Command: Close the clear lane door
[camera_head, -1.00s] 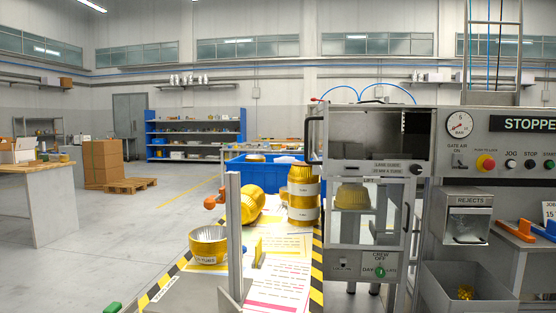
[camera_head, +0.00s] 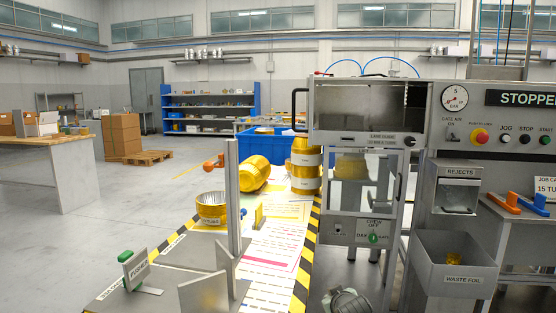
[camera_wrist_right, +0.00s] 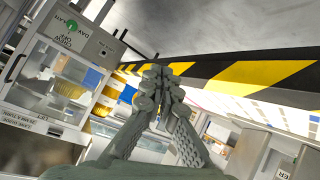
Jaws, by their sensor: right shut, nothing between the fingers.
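I cannot tell how far the lane door is open. My right gripper (camera_head: 348,302) is low in front of the machine, apart from the panel. In the right wrist view its fingertips (camera_wrist_right: 157,75) are together and empty; the lift bay appears inverted at left. My left gripper is not in view.
A bench with yellow-black edge tape (camera_head: 307,255) runs left of the machine, with yellow foil stacks (camera_head: 306,165), a foil cup (camera_head: 211,208) and an upright grey post (camera_head: 232,190). A waste foil bin (camera_head: 455,265) stands at right. Open floor lies far left.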

